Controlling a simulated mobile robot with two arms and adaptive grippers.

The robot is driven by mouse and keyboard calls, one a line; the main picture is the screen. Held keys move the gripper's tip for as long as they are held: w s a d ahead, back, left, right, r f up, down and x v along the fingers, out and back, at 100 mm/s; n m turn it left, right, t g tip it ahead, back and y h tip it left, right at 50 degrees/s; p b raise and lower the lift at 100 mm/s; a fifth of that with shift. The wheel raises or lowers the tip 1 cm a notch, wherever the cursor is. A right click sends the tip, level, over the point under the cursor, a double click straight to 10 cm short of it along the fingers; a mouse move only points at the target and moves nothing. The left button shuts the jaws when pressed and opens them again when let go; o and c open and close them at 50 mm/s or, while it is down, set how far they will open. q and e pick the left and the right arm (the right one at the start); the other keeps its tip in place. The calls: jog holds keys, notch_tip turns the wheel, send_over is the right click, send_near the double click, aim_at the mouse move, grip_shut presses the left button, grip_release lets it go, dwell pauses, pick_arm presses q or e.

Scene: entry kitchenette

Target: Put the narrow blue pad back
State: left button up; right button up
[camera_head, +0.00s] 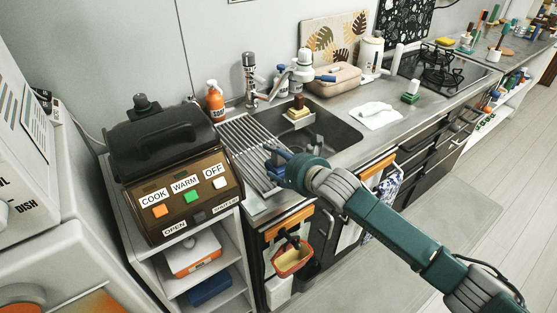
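My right gripper (274,160) reaches in from the right and is over the ribbed drying rack (245,150) beside the sink. A small dark blue piece (272,166) shows at its tip. I cannot tell whether this is the narrow blue pad or part of the fingers, and the wrist hides the rest. Another blue strip (325,78) lies on the tan box behind the sink. My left gripper is not in view.
The sink (335,130) has a faucet (250,75) behind it. An orange soap bottle (215,101) stands behind the rack. A black-lidded cooker (180,180) with labelled buttons is at left. A white cloth (377,114) lies right of the sink.

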jog(key=shift+r, duration=0.2)
jog(key=v, duration=1.2)
jog(key=shift+b, duration=0.35)
